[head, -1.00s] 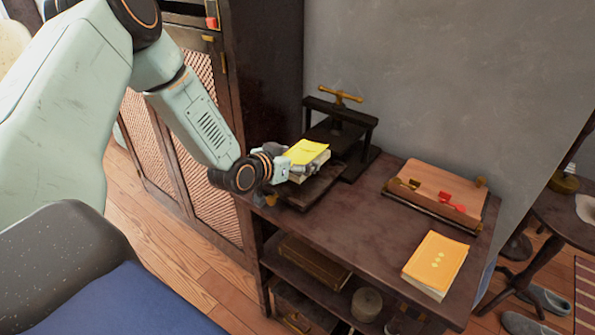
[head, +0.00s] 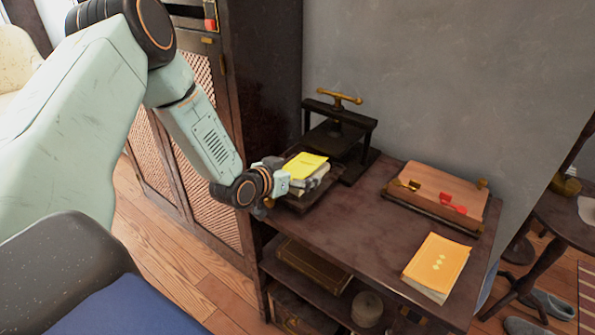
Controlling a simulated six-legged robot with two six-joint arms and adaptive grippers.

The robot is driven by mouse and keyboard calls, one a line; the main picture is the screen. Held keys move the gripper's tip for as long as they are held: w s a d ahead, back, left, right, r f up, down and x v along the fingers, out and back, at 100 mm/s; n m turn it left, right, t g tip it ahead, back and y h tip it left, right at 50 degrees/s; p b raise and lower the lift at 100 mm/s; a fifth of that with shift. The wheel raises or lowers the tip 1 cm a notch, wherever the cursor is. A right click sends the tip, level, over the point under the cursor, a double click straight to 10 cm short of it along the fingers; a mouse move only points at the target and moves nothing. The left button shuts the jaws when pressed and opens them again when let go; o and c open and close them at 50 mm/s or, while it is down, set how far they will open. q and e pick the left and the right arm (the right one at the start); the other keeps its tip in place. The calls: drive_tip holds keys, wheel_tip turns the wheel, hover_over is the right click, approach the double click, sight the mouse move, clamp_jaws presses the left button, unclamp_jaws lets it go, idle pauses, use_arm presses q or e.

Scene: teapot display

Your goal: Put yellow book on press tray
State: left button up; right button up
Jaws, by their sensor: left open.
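A yellow book (head: 307,165) with pale page edges lies flat, low over the dark press tray (head: 326,196) at the front of the book press (head: 340,125). It looks to be resting on the tray, but its underside is partly hidden by my gripper. My left gripper (head: 297,179) is open, with its fingers still close around the near end of the book. My right gripper is not in view.
An orange-yellow book (head: 437,263) lies at the table's front right. A wooden board with a red item (head: 440,190) stands behind it. The middle of the dark table (head: 365,225) is clear. A cabinet (head: 205,185) stands at the left.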

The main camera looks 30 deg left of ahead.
use_arm(q)
drive_tip(key=shift+d+r, duration=0.1)
drive_tip(key=shift+r, duration=0.15)
drive_tip(key=shift+s+r+p, duration=0.15)
drive_tip(key=shift+s+p, duration=0.1)
drive_tip(key=shift+p, duration=0.05)
drive_tip(key=p+v, duration=0.5)
drive_tip(key=v, duration=0.4)
drive_tip(key=shift+s+r, duration=0.15)
drive_tip(key=shift+s, duration=0.15)
drive_tip(key=shift+p+v, duration=0.65)
drive_tip(key=shift+v, duration=0.25)
drive_tip(key=shift+s, duration=0.1)
